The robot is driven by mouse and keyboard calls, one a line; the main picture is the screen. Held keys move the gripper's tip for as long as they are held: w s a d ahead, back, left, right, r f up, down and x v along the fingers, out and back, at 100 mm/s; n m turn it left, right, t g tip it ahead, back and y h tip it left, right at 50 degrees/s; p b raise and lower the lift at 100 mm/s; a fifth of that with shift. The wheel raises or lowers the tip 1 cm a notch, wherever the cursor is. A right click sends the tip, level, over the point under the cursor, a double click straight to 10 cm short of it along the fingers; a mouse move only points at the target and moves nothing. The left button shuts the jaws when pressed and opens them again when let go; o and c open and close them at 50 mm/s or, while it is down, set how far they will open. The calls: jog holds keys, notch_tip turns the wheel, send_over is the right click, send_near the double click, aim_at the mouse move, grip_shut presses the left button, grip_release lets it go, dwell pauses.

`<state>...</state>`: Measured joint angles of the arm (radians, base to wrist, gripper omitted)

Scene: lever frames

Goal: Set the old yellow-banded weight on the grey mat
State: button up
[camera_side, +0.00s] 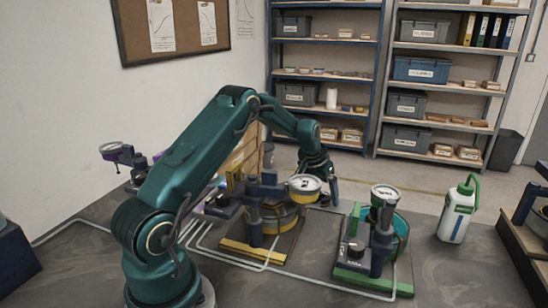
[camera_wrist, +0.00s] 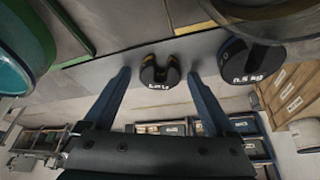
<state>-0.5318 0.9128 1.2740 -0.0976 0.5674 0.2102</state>
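A small dark slotted weight (camera_wrist: 160,74) lies in the wrist view, between and just beyond my fingertips.
The yellow-based lever frame (camera_side: 235,247) and green-based lever frame (camera_side: 375,283) stand close together, with dials. A green-capped bottle (camera_side: 457,212) stands right. A purple frame (camera_side: 125,158) is at left. Shelves stand behind.

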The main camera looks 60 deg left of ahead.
jog(key=shift+r, duration=0.15)
jog(key=v, duration=1.2)
jog(key=shift+o, duration=0.3)
jog(key=shift+s, duration=0.1)
